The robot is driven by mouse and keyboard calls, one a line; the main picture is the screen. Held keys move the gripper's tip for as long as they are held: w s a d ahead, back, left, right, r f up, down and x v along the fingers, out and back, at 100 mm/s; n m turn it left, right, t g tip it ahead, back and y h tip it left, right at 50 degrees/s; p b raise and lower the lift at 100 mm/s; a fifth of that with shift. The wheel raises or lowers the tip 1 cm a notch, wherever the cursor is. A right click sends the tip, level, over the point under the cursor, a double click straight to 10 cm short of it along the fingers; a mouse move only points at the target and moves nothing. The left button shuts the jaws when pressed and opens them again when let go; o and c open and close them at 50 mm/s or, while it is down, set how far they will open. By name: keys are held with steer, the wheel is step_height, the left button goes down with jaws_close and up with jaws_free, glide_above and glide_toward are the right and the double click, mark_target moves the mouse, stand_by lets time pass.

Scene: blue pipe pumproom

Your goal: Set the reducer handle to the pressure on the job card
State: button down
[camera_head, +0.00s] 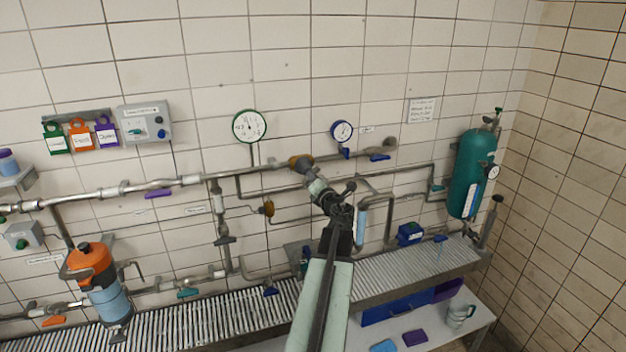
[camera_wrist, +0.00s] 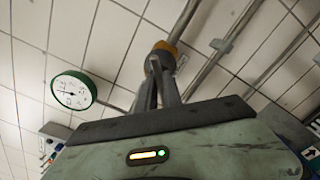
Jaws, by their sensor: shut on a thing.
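My gripper (camera_head: 304,170) is raised to the upper wall pipe and shut on the brass-yellow reducer handle (camera_head: 294,161). In the wrist view, the fingers (camera_wrist: 161,72) close together at the yellow handle (camera_wrist: 163,50), and they hide part of it. A green-rimmed gauge (camera_head: 250,126) stands above the pipe, left of my gripper; it also shows in the wrist view (camera_wrist: 74,90). Its scale is too small to read. A white card with several lines of print (camera_head: 422,110) hangs on the wall at right; its text is unreadable and I cannot tell if it is the job card.
A blue-rimmed gauge (camera_head: 342,132) and a blue lever (camera_head: 380,157) are right of my gripper. Another brass fitting (camera_head: 268,208) sits lower left. A teal cylinder (camera_head: 471,172) stands at right. A ribbed shelf (camera_head: 410,269) runs below the pipes.

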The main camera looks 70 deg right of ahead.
steer(key=c, duration=1.5)
jaws_free()
steer(key=shift+s, duration=0.1)
steer(key=v, duration=0.7)
steer(key=shift+s+a, duration=0.25)
steer(key=shift+a, duration=0.05)
stand_by(0.3)
